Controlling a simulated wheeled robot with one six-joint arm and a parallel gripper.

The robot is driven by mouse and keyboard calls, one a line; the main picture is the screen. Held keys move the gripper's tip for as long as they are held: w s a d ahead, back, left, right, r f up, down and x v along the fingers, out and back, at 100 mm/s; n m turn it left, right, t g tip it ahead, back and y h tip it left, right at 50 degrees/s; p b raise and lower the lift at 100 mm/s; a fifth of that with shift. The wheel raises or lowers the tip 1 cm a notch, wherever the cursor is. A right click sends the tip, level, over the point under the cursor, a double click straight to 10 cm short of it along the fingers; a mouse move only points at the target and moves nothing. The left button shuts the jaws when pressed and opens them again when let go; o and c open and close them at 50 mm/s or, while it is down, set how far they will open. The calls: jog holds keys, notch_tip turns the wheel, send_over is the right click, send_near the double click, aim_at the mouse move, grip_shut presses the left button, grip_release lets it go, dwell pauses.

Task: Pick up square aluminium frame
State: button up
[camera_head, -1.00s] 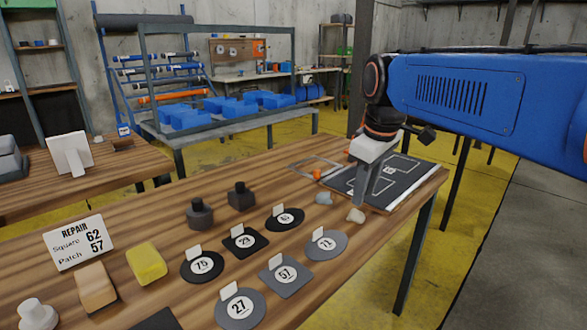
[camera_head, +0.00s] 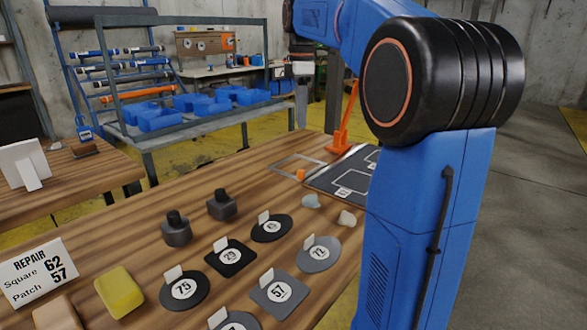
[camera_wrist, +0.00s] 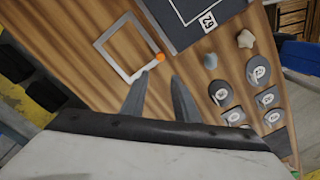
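The square aluminium frame (camera_head: 283,161) lies flat on the wooden table, left of the dark marked board. A small orange piece (camera_head: 300,175) is at its near side. In the wrist view the frame (camera_wrist: 111,62) shows as a thin pale square, with the orange piece (camera_wrist: 160,57) at one corner. The frame is ahead of the fingertips and slightly left, with no contact visible.
The dark board (camera_head: 345,182) lies right of the frame, with an orange tool (camera_head: 343,125) behind it. Two small pale pieces, a grey one (camera_head: 311,201) and a beige one (camera_head: 347,218), lie nearby. Several numbered patches, such as patch 57 (camera_head: 279,292), cover the near table.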

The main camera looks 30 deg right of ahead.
aim_at(301, 170)
notch_tip(301, 170, down, 16)
jog(key=shift+s+d+f, duration=0.1)
dwell(0.6)
grip_shut()
